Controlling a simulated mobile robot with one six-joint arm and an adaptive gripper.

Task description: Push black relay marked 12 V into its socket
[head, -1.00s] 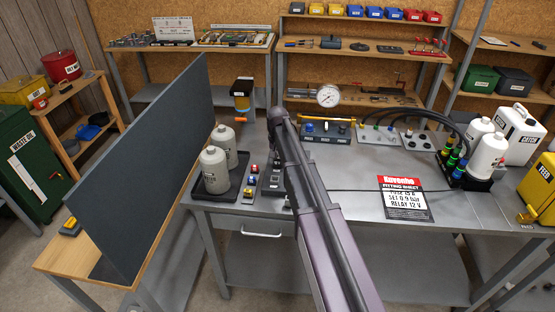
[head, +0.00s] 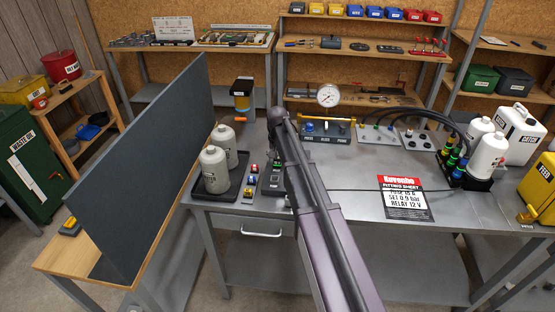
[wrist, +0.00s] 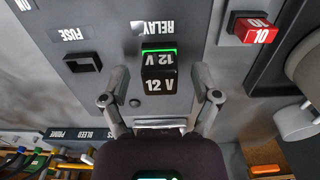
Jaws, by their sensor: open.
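The black relay (wrist: 158,84), marked 12 V in white, stands at the place labelled RELAY on the grey panel (wrist: 110,20) in the wrist view. A green lit strip (wrist: 160,51) shows along its far edge. The socket beneath is hidden by the relay, and I cannot tell how deep it sits. My gripper (wrist: 160,98) is open, with one finger on each side of the relay's near end and a visible gap to each. In the head view my arm covers part of the panel (head: 273,182) and hides the gripper.
A dark fuse slot (wrist: 83,62) lies left of the relay in the wrist view. A red block marked 10 (wrist: 253,28) lies at right. In the head view, white canisters (head: 215,170) stand left of the panel. The fitting sheet (head: 405,200) reads RELAY 12 V.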

